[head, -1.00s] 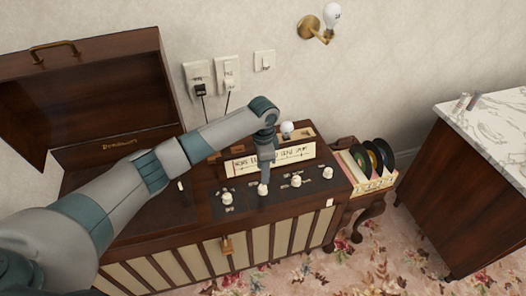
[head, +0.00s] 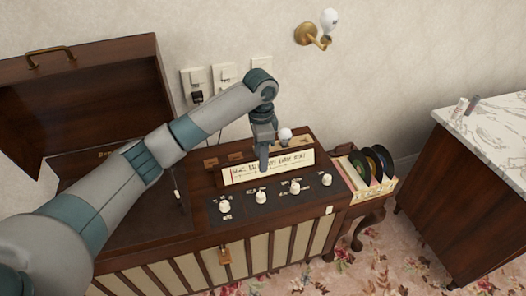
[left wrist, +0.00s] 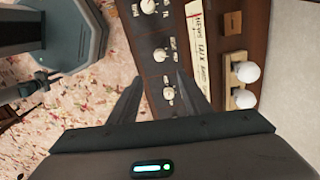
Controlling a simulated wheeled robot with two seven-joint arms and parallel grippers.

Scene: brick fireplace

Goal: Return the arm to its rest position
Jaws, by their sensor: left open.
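My left arm reaches in from the left in the head view. Its gripper (head: 264,160) points down above the console (head: 180,228), in front of the paper label strip (head: 290,163). In the left wrist view the two fingers of the left gripper (left wrist: 157,82) are spread with nothing between them. A row of several white knobs (head: 261,197) stands on the dark panel; the gripper is above and behind them, apart from them. The right gripper is not in view.
A raised wooden lid (head: 90,90) stands at the left. Wall plates (head: 224,75) and a brass bulb lamp (head: 318,35) are on the wall behind. A record rack (head: 364,172) is to the right, then a marble-topped cabinet (head: 490,125). Floor in front is carpet.

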